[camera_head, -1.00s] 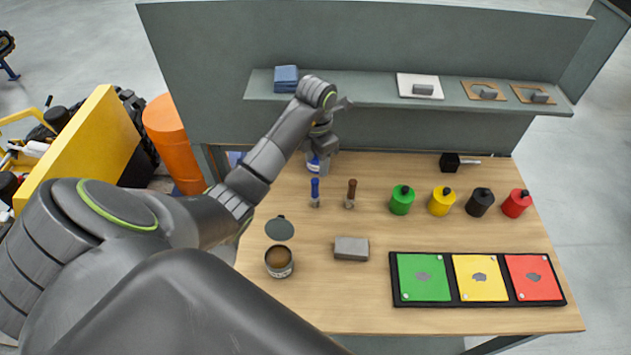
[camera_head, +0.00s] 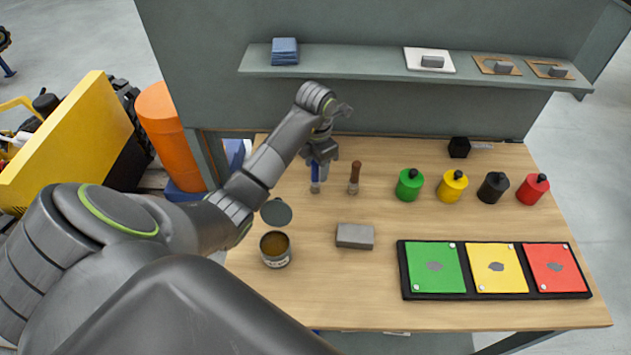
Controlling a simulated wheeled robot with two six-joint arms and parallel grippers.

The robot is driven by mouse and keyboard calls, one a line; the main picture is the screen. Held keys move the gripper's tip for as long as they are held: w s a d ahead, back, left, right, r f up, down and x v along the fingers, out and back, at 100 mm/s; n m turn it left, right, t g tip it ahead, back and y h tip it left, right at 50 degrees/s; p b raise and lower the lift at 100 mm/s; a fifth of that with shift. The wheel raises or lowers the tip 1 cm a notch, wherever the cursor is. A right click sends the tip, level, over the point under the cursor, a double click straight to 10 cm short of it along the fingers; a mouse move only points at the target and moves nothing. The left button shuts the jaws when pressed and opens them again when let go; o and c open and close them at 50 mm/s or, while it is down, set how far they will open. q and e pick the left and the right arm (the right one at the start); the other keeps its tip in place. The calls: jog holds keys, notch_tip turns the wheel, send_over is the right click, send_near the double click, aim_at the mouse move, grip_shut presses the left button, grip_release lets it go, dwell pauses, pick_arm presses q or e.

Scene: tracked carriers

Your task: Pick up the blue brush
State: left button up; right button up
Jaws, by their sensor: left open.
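The blue brush (camera_head: 315,184) stands upright on the wooden table, its blue handle at the top, to the left of a brush with a brown handle (camera_head: 355,172). My left gripper (camera_head: 318,162) is open and points down at the top of the blue handle. The fingers partly cover the handle, and I cannot tell whether they touch it. My right gripper is not in view.
Green (camera_head: 409,185), yellow (camera_head: 452,186), black (camera_head: 493,187) and red (camera_head: 533,189) canisters stand to the right. An open can (camera_head: 275,249), a round lid (camera_head: 276,212) and a grey block (camera_head: 355,236) are nearer the front. A shelf (camera_head: 370,66) runs behind.

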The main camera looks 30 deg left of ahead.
aim_at(316, 173)
pick_arm(q)
jog(key=shift+f+p, duration=0.35)
jog(key=shift+f, duration=1.25)
jog(key=shift+c, duration=0.5)
grip_shut()
